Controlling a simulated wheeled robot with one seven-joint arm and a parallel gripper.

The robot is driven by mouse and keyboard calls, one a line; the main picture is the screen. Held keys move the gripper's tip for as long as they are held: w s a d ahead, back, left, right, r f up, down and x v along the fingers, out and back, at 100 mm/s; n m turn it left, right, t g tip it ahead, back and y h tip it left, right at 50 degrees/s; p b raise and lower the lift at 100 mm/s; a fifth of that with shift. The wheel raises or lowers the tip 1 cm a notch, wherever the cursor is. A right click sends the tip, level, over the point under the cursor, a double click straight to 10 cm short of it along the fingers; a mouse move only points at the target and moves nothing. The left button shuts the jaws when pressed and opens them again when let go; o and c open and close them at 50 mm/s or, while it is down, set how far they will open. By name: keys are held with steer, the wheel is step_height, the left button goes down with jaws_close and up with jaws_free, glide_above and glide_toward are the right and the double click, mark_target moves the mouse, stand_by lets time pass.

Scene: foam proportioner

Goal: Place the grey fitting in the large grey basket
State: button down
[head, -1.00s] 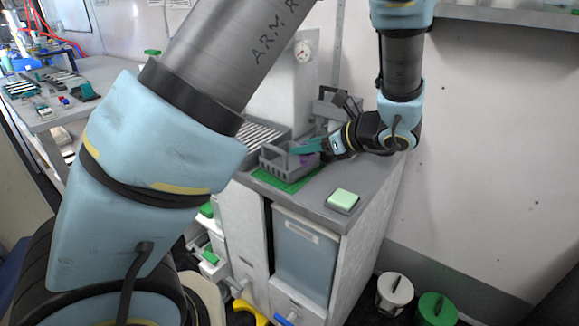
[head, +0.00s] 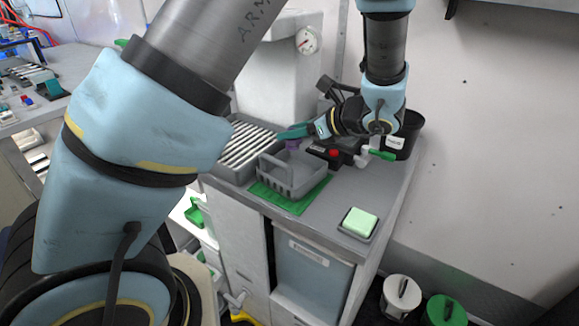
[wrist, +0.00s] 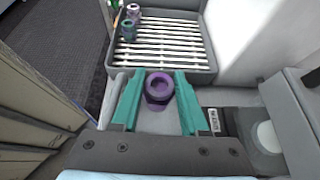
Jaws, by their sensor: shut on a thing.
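My gripper (head: 284,136) is shut on a purple ring-shaped fitting (wrist: 159,87). In the wrist view the fitting sits between the two teal fingers. In the head view the fitting (head: 292,145) shows just under the fingers, above the back part of the grey basket (head: 296,184). The basket stands on a green mat on the counter. I cannot tell how high the fitting is above the basket. I cannot make out a plainly grey fitting; the held one looks purple.
A grey ribbed tray (head: 250,146) lies beside the basket. In the wrist view it holds a purple-topped fitting (wrist: 133,12) and a teal one (wrist: 128,31). A pale green block (head: 360,221) lies at the front right. A black container (head: 406,135) and a gauge cabinet (head: 280,70) stand behind.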

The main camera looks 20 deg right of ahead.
step_height(320, 180, down, 9)
steer(key=shift+f+p, duration=0.1)
steer(key=shift+p, duration=0.9)
steer(key=shift+f, duration=0.1)
steer(key=shift+c, duration=2.1)
jaws_free()
steer(key=shift+r, duration=0.25)
steer(key=shift+s+d, duration=0.25)
steer(key=shift+s, duration=0.05)
steer(key=b+v, duration=0.3)
steer(key=v, duration=0.8)
